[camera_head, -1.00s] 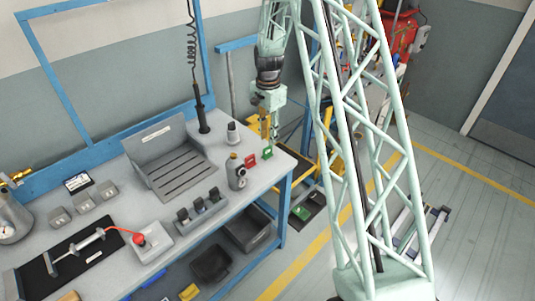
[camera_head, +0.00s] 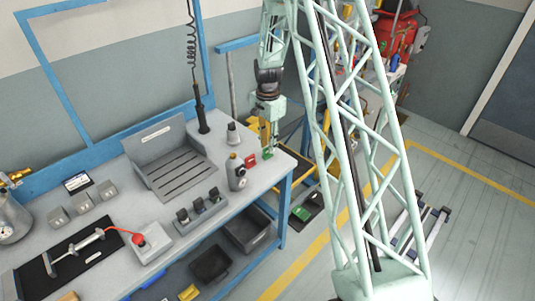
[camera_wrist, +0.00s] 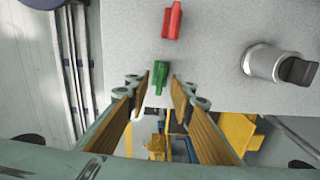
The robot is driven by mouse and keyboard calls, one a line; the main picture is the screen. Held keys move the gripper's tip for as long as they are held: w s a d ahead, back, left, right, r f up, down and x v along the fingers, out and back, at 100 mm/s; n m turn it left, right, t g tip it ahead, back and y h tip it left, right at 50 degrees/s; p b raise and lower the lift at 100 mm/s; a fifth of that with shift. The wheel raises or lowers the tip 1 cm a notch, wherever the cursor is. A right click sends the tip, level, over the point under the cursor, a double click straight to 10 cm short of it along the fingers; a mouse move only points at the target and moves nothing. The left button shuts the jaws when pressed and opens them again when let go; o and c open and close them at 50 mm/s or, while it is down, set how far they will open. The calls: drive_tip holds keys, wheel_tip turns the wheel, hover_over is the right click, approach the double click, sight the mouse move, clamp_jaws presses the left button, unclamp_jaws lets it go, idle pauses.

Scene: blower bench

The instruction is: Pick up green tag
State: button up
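The green tag (camera_head: 266,153) stands near the right corner of the bench top. In the wrist view the green tag (camera_wrist: 159,77) lies between the tips of my two fingers, with a gap on each side. My gripper (camera_wrist: 160,88) is open and empty. In the head view my gripper (camera_head: 268,143) points down just over the tag and partly hides it. The fingers do not visibly touch the tag.
A red tag (camera_head: 250,160) stands close beside the green one. A grey cylindrical device (camera_head: 236,171) is left of it.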

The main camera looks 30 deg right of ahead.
sight(268, 155)
drive_tip(key=shift+f, duration=1.9)
drive_tip(key=shift+c, duration=0.2)
clamp_jaws()
